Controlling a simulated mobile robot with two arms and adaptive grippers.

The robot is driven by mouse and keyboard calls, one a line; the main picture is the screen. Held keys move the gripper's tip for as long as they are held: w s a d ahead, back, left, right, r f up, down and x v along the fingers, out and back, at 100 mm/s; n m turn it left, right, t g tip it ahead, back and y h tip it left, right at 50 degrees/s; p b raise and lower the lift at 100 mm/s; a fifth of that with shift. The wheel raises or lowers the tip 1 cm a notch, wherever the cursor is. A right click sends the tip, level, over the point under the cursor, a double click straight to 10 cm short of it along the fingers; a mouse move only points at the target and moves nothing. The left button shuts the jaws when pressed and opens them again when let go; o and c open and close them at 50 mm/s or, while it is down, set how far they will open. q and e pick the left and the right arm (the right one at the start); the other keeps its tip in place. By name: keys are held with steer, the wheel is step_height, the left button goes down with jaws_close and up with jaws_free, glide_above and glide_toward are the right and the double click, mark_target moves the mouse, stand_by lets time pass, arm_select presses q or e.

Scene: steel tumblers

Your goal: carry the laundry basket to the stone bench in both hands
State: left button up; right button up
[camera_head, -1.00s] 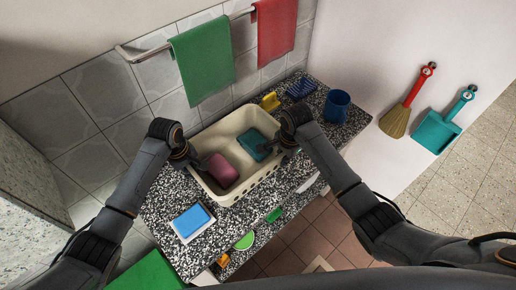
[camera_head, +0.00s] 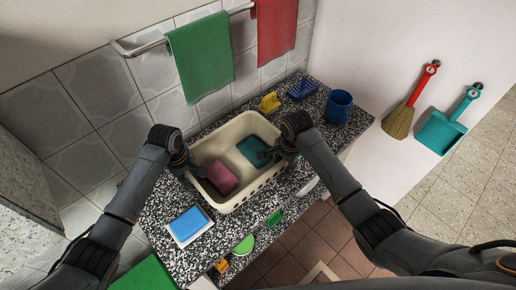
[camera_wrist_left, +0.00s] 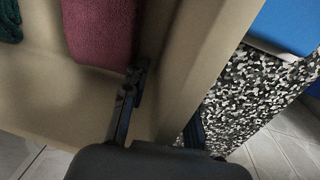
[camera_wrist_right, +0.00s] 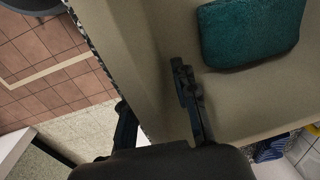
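The cream laundry basket (camera_head: 246,196) is over a black-and-white speckled stone top (camera_head: 165,222); I cannot tell whether its base touches it. A pink folded cloth (camera_head: 221,178) and a teal one (camera_head: 253,150) lie inside. My left gripper (camera_head: 187,163) is on the basket's left wall; the left wrist view shows one finger inside and one outside (camera_wrist_left: 163,112). My right gripper (camera_head: 287,152) straddles the right wall likewise, as the right wrist view shows (camera_wrist_right: 158,108). Both look shut on the walls. No separate stone bench is clearly in view.
A yellow item (camera_head: 269,103), a blue brush (camera_head: 302,90) and a blue mug (camera_head: 338,106) stand behind the basket. A blue sponge on a white dish (camera_head: 190,225) lies front left. Towels (camera_head: 199,58) hang on the wall. Tiled floor is open at the right.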

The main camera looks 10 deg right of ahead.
steer(key=shift+r, duration=0.1)
arm_select(q)
step_height(320, 180, up, 12)
steer(key=a, duration=0.1)
steer(key=shift+s, duration=0.35)
arm_select(e)
step_height(320, 180, up, 12)
steer(key=s, duration=0.1)
steer(key=shift+d, duration=0.3)
arm_select(q)
steer(key=shift+f, duration=0.15)
arm_select(e)
steer(key=shift+s+f, duration=0.1)
steer(key=shift+f, duration=0.1)
